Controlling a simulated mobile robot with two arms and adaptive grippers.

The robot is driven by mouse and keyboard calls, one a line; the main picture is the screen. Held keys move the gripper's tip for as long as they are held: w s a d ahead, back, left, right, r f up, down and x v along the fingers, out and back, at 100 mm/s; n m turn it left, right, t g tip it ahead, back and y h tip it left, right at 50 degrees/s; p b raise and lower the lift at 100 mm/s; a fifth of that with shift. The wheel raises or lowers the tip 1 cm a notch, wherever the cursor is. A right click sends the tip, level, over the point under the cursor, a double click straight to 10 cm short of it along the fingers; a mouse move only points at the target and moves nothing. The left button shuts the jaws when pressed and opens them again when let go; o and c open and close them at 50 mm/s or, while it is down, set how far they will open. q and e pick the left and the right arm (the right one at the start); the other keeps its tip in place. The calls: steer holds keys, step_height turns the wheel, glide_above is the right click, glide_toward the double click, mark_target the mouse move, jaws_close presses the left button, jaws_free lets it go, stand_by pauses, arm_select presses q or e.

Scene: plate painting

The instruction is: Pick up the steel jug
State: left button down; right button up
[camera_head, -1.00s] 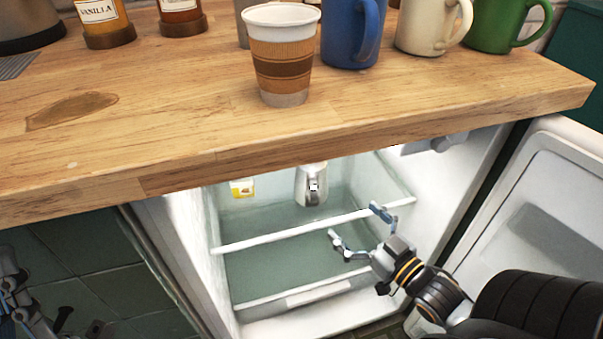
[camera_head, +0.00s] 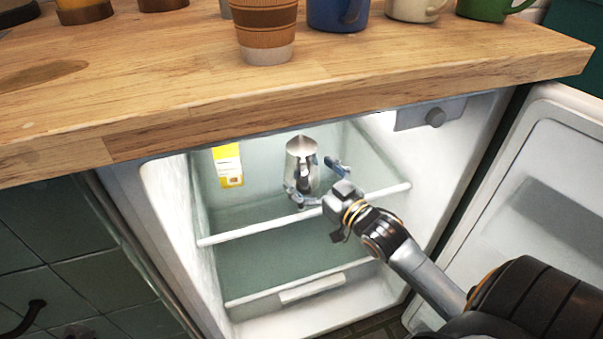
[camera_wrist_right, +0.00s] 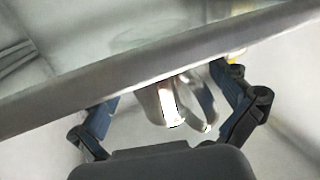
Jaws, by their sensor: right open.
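The steel jug (camera_head: 301,160) stands upright on the upper shelf inside the open fridge in the head view. My right gripper (camera_head: 314,184) is open at the front of the jug, with one fingertip to its lower left and the other to its right. In the right wrist view the jug's handle (camera_wrist_right: 172,103) shows between the two open fingers of the right gripper (camera_wrist_right: 172,88). A pale shelf edge crosses in front and hides part of the jug there. I cannot tell whether the fingers touch it. My left gripper is not in view.
A yellow and white carton (camera_head: 228,166) stands left of the jug on the same shelf. The shelf's front bar (camera_head: 240,236) runs below the gripper. The wooden counter (camera_head: 200,110) overhangs the fridge, and the fridge door (camera_head: 545,190) stands open at right.

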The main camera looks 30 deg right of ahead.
steer(key=shift+w, duration=0.35)
steer(key=c, duration=1.4)
steer(key=shift+r, duration=0.1)
steer(key=shift+c, duration=0.5)
steer(key=shift+r, duration=0.2)
